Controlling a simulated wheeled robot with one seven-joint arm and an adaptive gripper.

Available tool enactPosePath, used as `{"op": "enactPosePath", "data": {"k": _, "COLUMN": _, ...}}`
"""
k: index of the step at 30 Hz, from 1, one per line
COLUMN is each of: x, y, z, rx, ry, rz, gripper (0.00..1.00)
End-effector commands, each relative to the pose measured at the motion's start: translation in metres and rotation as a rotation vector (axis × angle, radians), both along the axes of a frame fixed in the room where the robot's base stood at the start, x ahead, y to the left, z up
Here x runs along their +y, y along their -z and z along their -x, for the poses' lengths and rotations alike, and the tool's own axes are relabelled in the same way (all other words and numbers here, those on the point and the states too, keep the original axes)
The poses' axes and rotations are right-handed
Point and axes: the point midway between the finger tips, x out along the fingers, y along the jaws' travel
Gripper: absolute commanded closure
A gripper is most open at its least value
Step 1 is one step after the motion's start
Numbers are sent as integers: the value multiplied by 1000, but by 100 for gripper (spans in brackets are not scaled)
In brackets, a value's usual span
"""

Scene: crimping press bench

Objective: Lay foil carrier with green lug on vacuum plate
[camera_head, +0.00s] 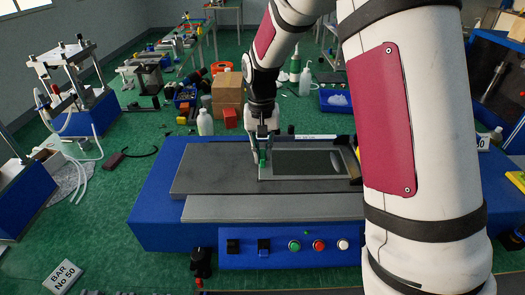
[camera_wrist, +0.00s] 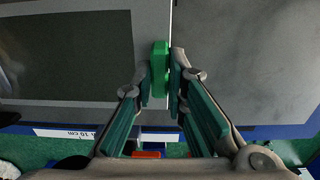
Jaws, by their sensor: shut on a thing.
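The foil carrier (camera_head: 264,173) is a thin grey frame around a dark window, and it also shows at the left of the wrist view (camera_wrist: 152,25). Its green lug (camera_wrist: 160,75) stands on the edge of the frame. My gripper (camera_head: 262,158) is shut on the lug, with one finger on each side of it in the wrist view (camera_wrist: 161,62). The carrier is level over the right part of the grey vacuum plate (camera_head: 212,172); I cannot tell whether it touches. Bare plate shows to the right in the wrist view (camera_wrist: 245,55). My arm hides the carrier's right end.
The plate sits on a blue bench (camera_head: 160,222) with a lower grey ledge (camera_head: 270,207) and several buttons on its front. A white scale strip (camera_head: 315,137) lies behind the carrier. A white bottle (camera_head: 205,122) and a cardboard box (camera_head: 227,92) stand behind the bench.

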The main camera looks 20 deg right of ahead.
Motion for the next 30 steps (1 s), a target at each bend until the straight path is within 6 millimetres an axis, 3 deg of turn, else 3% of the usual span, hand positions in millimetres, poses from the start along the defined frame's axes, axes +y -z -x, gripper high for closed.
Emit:
{"op": "enactPosePath", "data": {"k": 1, "x": 0, "y": 0, "z": 0, "rx": 0, "ry": 0, "rz": 0, "gripper": 100}}
{"op": "enactPosePath", "data": {"k": 2, "x": 0, "y": 1, "z": 0, "rx": 0, "ry": 0, "rz": 0, "gripper": 85}}
{"op": "enactPosePath", "data": {"k": 3, "x": 0, "y": 0, "z": 0, "rx": 0, "ry": 0, "rz": 0, "gripper": 76}}
{"op": "enactPosePath", "data": {"k": 5, "x": 0, "y": 0, "z": 0, "rx": 0, "ry": 0, "rz": 0, "gripper": 67}}
{"op": "enactPosePath", "data": {"k": 17, "x": 0, "y": -7, "z": -1, "rx": -2, "ry": 0, "rz": 0, "gripper": 67}}
{"op": "enactPosePath", "data": {"k": 30, "x": 2, "y": -88, "z": -2, "rx": -4, "ry": 0, "rz": -1, "gripper": 67}}
